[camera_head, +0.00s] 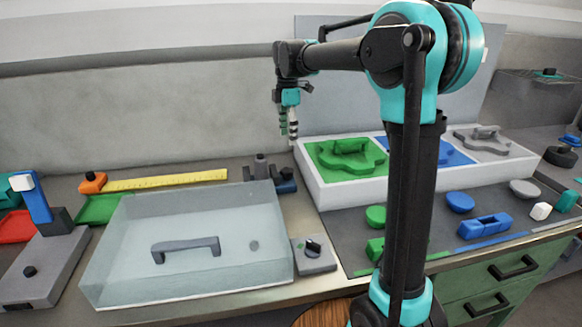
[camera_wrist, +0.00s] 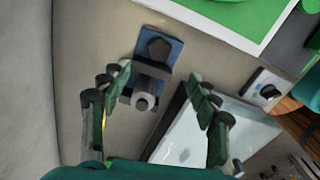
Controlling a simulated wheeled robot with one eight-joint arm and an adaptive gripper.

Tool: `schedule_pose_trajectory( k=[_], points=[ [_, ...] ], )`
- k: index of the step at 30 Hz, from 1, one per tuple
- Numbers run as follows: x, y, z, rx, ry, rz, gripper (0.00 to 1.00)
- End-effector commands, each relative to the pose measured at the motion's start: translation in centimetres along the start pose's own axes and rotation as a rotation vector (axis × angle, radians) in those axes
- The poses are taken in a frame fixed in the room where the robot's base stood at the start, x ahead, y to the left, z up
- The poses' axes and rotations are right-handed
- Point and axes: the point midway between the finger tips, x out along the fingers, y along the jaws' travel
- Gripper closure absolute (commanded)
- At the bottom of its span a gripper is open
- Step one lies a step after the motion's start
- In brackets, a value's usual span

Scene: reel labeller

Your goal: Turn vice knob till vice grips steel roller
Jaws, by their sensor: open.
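The vice is a small blue-and-grey block (camera_head: 286,186) at the back of the bench, behind the clear cover. A dark knob (camera_head: 286,173) sits on top of its blue part; the knob also shows in the wrist view (camera_wrist: 158,48). The steel roller (camera_head: 260,167) stands upright at the vice's grey end. In the wrist view the roller (camera_wrist: 145,100) is beside the grey jaw; I cannot tell whether they touch. My gripper (camera_head: 288,122) is open and empty above the vice, pointing down. In the wrist view the vice lies between its fingers (camera_wrist: 154,84).
A clear cover (camera_head: 190,285) with a grey handle (camera_head: 186,247) stands in front of the vice. A white tray (camera_head: 313,190) with green, blue and grey sections is to its right. A yellow ruler (camera_head: 165,180) lies left. A grey switch box (camera_head: 315,261) sits by the cover.

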Motion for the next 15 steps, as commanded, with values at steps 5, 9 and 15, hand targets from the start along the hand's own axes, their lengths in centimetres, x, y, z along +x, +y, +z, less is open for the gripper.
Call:
schedule_pose_trajectory(
  k=[5,9,15],
  points=[
    [3.6,0.0,0.0,0.0,0.0,0.0,0.39],
    [6.4,0.0,0.0,0.0,0.0,0.0,0.39],
    [10.0,0.0,0.0,0.0,0.0,0.0,0.39]
  ],
)
